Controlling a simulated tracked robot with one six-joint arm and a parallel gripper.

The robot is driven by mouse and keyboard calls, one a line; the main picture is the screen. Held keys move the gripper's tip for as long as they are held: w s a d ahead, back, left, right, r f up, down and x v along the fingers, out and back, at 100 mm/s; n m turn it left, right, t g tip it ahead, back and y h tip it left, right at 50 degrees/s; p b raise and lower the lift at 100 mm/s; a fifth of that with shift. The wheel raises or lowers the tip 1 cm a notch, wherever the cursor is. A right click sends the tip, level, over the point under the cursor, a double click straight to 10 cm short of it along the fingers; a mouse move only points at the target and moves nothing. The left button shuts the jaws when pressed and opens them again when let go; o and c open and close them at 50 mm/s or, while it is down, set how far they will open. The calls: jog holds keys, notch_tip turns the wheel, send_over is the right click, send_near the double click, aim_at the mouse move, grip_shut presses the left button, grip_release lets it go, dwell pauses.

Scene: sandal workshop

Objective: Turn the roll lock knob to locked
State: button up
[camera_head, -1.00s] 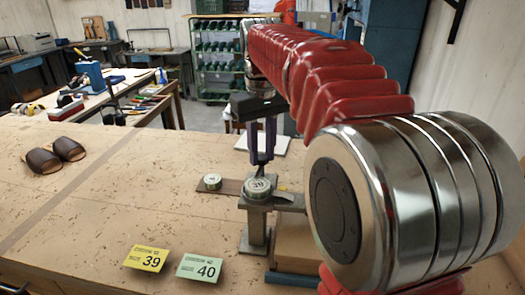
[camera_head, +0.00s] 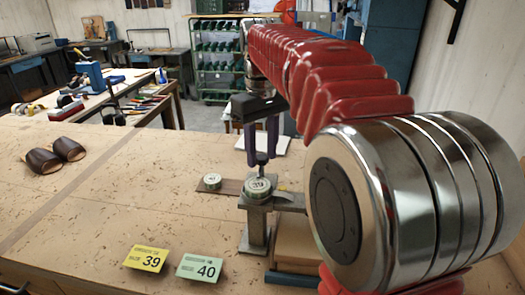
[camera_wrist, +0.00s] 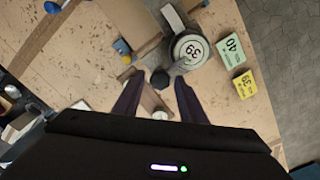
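A small dark round knob, likely the roll lock knob (camera_wrist: 160,78), shows just beyond my fingertips in the wrist view. In the head view its dark tip (camera_head: 262,159) shows just behind the round disc marked 39 (camera_head: 259,186). That disc sits on a grey metal stand (camera_head: 255,221) and also shows in the wrist view (camera_wrist: 188,50). My gripper (camera_head: 262,160) points down over the stand. Its two purple fingers are apart, with a clear gap between them in the wrist view (camera_wrist: 156,88). I cannot tell the knob's lock position or whether a finger touches it.
A second disc (camera_head: 212,181) lies on a brown plate left of the stand. A yellow card 39 (camera_head: 146,258) and a green card 40 (camera_head: 200,268) lie in front. Brown sandals (camera_head: 54,155) lie far left. The bench between is clear.

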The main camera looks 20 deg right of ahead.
aim_at(263, 157)
jog(key=shift+o, duration=0.5)
jog(key=shift+r, duration=0.15)
notch_tip(263, 157, up, 13)
jog(key=shift+r, duration=0.2)
dwell(0.3)
jog(key=shift+s, duration=0.1)
dwell(0.5)
